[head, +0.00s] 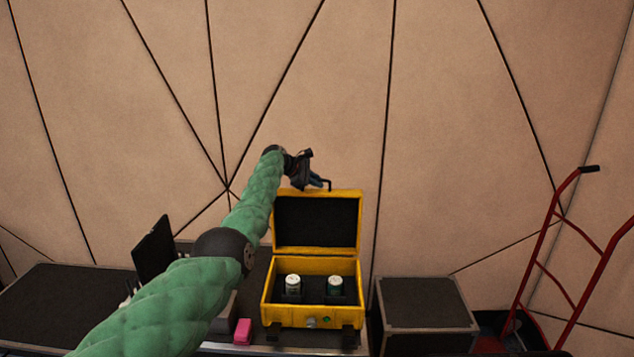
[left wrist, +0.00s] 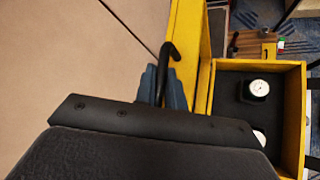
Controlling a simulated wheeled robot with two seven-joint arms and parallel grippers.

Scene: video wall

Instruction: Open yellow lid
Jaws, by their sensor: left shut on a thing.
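The yellow lid (head: 359,225) stands upright, open at the back of the yellow case (head: 290,318), with its dark lining facing me. My left gripper (head: 317,182) is at the lid's top edge, shut on the black handle (head: 328,184). In the left wrist view the handle (left wrist: 169,50) runs between the blue-grey fingertips (left wrist: 163,88), beside the lid (left wrist: 184,30). My right gripper is in neither view.
Two round gauges (head: 293,285) (head: 335,286) sit in the case's dark lining. A pink object (head: 243,331) lies left of the case. A dark-topped box (head: 425,301) and a red hand truck (head: 541,270) stand to the right. The panelled wall is behind.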

